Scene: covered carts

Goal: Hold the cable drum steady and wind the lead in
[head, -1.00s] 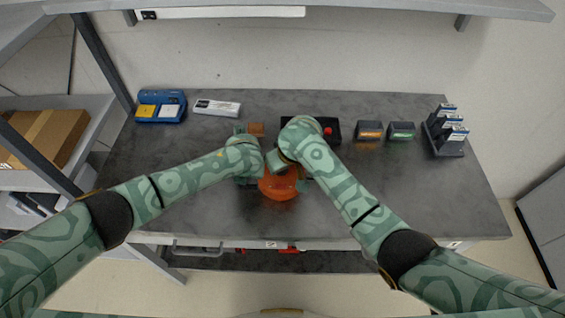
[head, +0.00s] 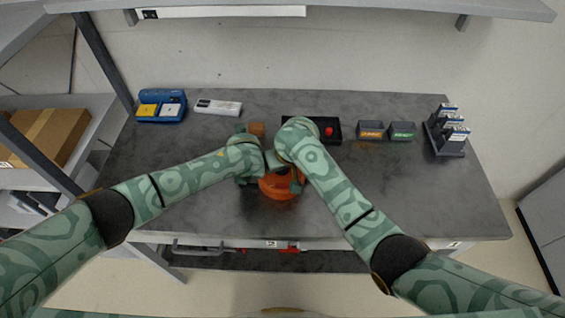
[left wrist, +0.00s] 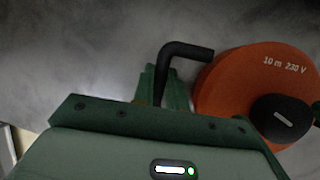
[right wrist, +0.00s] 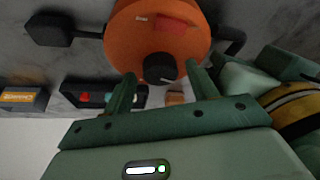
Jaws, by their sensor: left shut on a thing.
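The orange cable drum (head: 279,187) sits on the grey table near its front edge, partly covered by my arms in the head view. Its face reads "10 m 230 V" in the left wrist view (left wrist: 228,82). A bent black handle (left wrist: 186,50) sticks out beside it, and my left gripper (left wrist: 163,80) is shut on that handle. A black knob (right wrist: 160,68) stands on the drum face. My right gripper (right wrist: 163,78) is open, one finger on each side of the knob with small gaps. A black plug-like end (right wrist: 50,29) on a dark lead lies beside the drum.
Behind the drum are a small brown block (head: 256,129) and a black box with a red button (head: 329,131). Two small bins (head: 371,130), a rack (head: 446,132) and a blue device (head: 161,106) stand farther out. The table's right front is clear.

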